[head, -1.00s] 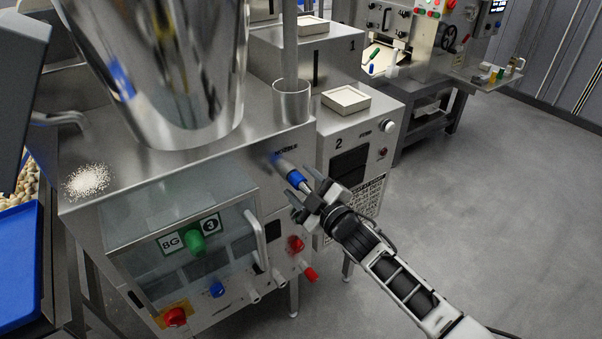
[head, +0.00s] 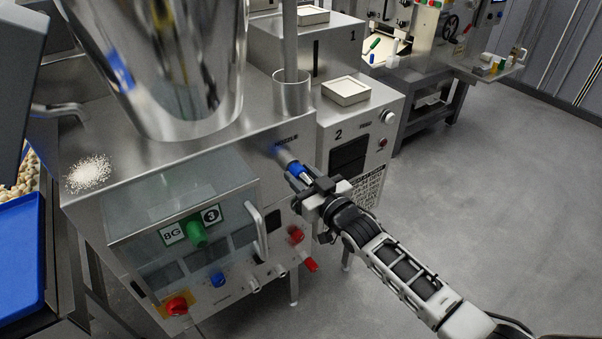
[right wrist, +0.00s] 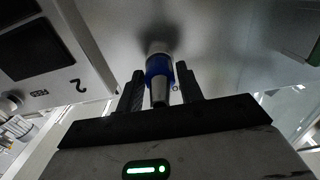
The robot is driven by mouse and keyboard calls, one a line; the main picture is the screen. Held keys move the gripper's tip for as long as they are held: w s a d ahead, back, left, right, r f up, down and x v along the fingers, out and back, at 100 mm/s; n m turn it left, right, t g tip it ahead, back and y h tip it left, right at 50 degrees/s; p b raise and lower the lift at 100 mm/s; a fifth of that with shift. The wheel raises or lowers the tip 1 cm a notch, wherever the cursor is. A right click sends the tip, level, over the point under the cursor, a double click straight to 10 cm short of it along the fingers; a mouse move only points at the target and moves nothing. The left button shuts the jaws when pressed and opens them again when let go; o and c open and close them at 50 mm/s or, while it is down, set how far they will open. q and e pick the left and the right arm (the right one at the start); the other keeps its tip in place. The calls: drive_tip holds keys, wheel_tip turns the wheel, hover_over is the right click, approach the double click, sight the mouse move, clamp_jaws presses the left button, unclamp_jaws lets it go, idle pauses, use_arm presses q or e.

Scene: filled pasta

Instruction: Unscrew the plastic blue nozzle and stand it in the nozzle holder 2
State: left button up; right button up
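The blue nozzle (head: 296,169) sits on the metal spout at the right side of the silver machine (head: 140,140). In the right wrist view the nozzle (right wrist: 158,68) has a blue collar and a grey tip that points towards my right gripper (right wrist: 160,84). The two black fingers stand on either side of it, with narrow gaps showing, so the gripper looks open around it. The head view shows the same right gripper (head: 312,191) close at the nozzle's end. I cannot make out nozzle holder 2 with certainty. My left gripper is out of view.
A unit marked 2 (head: 363,125) stands just beyond the nozzle, with a pale square tray (head: 346,91) on top. A shelf with small coloured pieces (head: 497,66) is at the far right. A door handle (head: 256,231) and red knobs are below left. The floor at right is clear.

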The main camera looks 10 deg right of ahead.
drive_tip(key=c, duration=0.5)
drive_tip(key=shift+c, duration=0.6)
drive_tip(key=n, duration=0.5)
drive_tip(key=n+b, duration=0.1)
drive_tip(key=n, duration=0.4)
drive_tip(key=shift+n, duration=0.8)
drive_tip(key=n+b, duration=0.1)
drive_tip(key=n, duration=0.3)
drive_tip(key=shift+f+n+b, duration=0.15)
drive_tip(key=shift+n+b, duration=0.15)
drive_tip(key=shift+n, duration=0.1)
drive_tip(key=n+b, duration=0.1)
drive_tip(key=n, duration=0.4)
drive_tip(key=shift+r+n, duration=0.2)
drive_tip(key=shift+n, duration=0.6)
